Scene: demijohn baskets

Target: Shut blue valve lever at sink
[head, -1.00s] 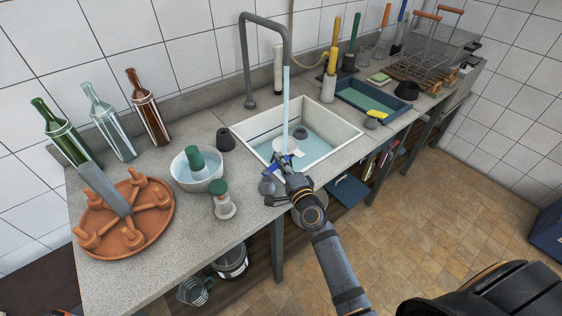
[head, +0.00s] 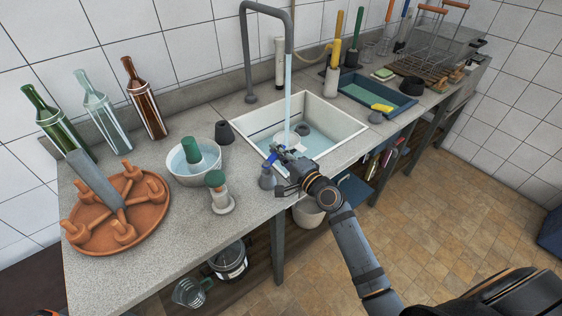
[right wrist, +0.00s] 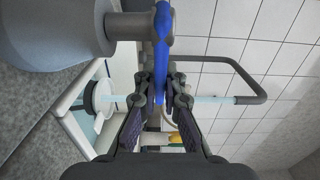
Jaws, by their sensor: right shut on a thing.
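The blue valve lever (head: 270,161) sits on a grey valve body (head: 267,178) at the counter's front edge, by the sink's near left corner. My right gripper (head: 282,153) is shut on the lever. In the right wrist view the blue lever (right wrist: 162,45) runs between the two fingertips (right wrist: 161,88), with the grey valve body (right wrist: 60,35) at the left. The grey tap (head: 247,55) pours a stream of water (head: 287,95) into the white sink (head: 343,118). The gripper hides part of the lever in the head view. My left gripper is not in view.
Left of the valve stand a white bowl (head: 176,176) with a green-topped thing in it and a green-topped shaker (head: 217,188). A terracotta tray (head: 92,240) and several bottles (head: 147,105) are farther left. A blue tray (head: 390,106) is right of the sink.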

